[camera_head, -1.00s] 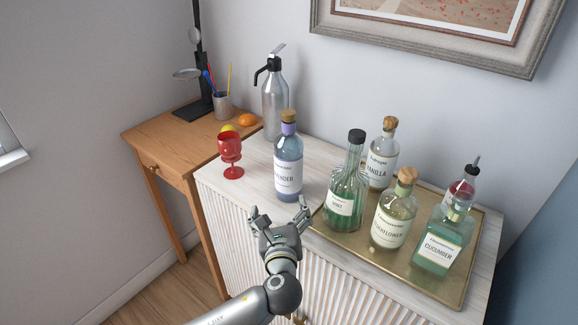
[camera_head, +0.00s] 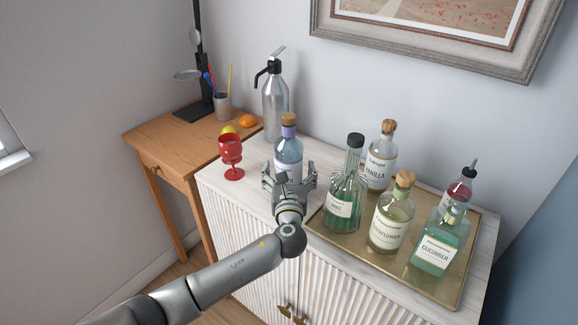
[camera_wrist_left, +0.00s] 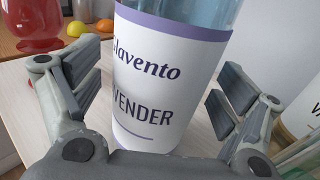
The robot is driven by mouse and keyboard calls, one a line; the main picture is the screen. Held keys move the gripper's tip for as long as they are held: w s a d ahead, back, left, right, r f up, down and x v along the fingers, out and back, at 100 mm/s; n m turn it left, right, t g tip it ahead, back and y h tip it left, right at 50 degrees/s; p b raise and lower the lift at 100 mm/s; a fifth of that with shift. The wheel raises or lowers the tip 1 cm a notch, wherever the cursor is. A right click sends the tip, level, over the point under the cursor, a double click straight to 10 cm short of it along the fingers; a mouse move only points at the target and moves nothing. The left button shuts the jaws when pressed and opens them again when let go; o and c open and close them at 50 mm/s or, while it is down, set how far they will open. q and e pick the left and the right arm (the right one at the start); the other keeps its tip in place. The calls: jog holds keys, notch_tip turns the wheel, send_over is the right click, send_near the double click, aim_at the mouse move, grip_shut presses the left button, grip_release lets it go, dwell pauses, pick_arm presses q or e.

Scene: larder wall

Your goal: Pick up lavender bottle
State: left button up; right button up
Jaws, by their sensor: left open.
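The lavender bottle (camera_head: 288,150) is a blue glass bottle with a cork and a purple neck band. It stands upright on the white cabinet, left of the tray. My left gripper (camera_head: 289,178) is open with a finger on each side of the bottle's lower part, which it partly hides in the head view. In the left wrist view, the bottle's label (camera_wrist_left: 155,85) reading "VENDER" lies between the two open fingers (camera_wrist_left: 158,95). A gap shows on the right side, and the left finger is close to the label. My right gripper is not in view.
A red goblet (camera_head: 231,155) stands left of the bottle, and a silver siphon (camera_head: 275,105) stands behind it. The green mint bottle (camera_head: 345,190) is close on the right, on a gold tray (camera_head: 400,272) with several other bottles. The cabinet front-left is clear.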

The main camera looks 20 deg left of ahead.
pick_arm(q)
jog(key=shift+w+a, duration=0.1)
jog(key=shift+w, duration=0.3)
jog(key=c, duration=1.7)
jog(key=shift+r, duration=0.15)
jog(key=shift+c, duration=0.3)
